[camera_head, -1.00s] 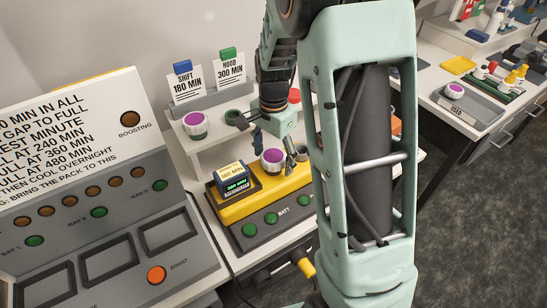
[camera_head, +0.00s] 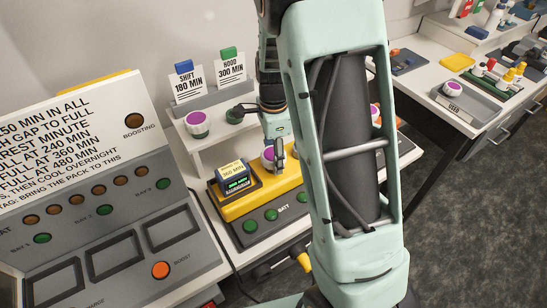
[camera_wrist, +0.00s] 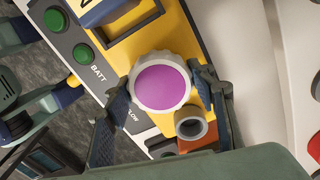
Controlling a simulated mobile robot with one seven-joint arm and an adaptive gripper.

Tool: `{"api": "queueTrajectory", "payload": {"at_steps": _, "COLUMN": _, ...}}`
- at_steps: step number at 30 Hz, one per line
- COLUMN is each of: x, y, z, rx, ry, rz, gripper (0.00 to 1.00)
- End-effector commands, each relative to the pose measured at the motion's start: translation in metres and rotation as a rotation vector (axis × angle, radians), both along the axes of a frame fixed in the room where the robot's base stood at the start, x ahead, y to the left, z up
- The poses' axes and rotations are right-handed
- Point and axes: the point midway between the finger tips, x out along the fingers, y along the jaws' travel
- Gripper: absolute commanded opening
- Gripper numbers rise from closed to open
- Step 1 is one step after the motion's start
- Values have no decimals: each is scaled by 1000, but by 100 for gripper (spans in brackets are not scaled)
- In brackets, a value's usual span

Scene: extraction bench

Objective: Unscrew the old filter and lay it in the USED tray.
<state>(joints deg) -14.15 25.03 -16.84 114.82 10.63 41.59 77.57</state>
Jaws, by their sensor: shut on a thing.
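A white, ridged round filter with a purple top (camera_head: 268,158) sits on the yellow charger-like unit (camera_head: 236,208). In the wrist view the filter (camera_wrist: 162,84) lies between the two dark fingers of my gripper (camera_wrist: 162,100), which is shut on it. In the head view my gripper (camera_head: 277,158) comes down over the filter and partly hides it. The grey tray labelled USED (camera_head: 480,112) stands on the right-hand bench. A similar purple-topped piece (camera_head: 454,87) is in it.
Another purple-topped piece (camera_head: 197,122) is on the white shelf, below the SHIFT card (camera_head: 187,84). A dark pack (camera_head: 235,178) sits beside the filter on the unit. A grey pipe stub (camera_wrist: 190,124) is close to my right finger. My arm hides the shelf's right part.

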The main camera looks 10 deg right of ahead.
Motion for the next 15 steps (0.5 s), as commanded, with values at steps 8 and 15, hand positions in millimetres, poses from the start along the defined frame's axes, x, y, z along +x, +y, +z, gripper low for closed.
{"api": "queueTrajectory", "payload": {"at_steps": 8, "x": 0, "y": 0, "z": -1, "rx": 1, "ry": 0, "rz": 37, "gripper": 22}}
{"api": "queueTrajectory", "payload": {"at_steps": 15, "x": 0, "y": 0, "z": -2, "rx": 1, "ry": -2, "rz": 336, "gripper": 22}}
